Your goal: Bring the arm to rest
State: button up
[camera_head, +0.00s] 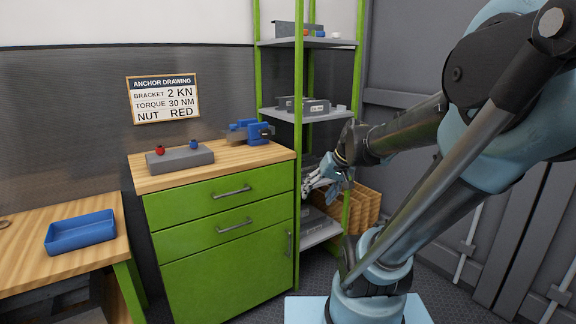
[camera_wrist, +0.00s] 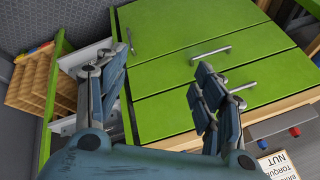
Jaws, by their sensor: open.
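My gripper (camera_head: 318,180) is at the right side of the green cabinet, in front of the green-post shelf, in the head view. In the wrist view my gripper (camera_wrist: 158,92) has its fingers spread wide, with nothing between them. The green cabinet (camera_wrist: 190,45) with its drawers and door fills the view beyond the fingers. My arm reaches in from the right of the head view, bent at the elbow.
The cabinet (camera_head: 215,240) has a wooden top bearing a grey block (camera_head: 180,159) with red and blue pieces, and a blue vise (camera_head: 250,131). A blue tray (camera_head: 80,232) lies on the left bench.

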jog(key=s+d+f+g+h, duration=0.1)
jog(key=s+d+f+h, duration=0.1)
jog(key=s+d+f, duration=0.2)
jog(key=s+d+f+h, duration=0.2)
jog(key=s+d, duration=0.3)
jog(key=s, duration=0.4)
jog(key=shift+s+f+m+g, duration=0.15)
jog(key=shift+f+m+g, duration=0.25)
jog(key=shift+f, duration=0.5)
jog(key=shift+w+f, duration=0.2)
jog(key=shift+w, duration=0.3)
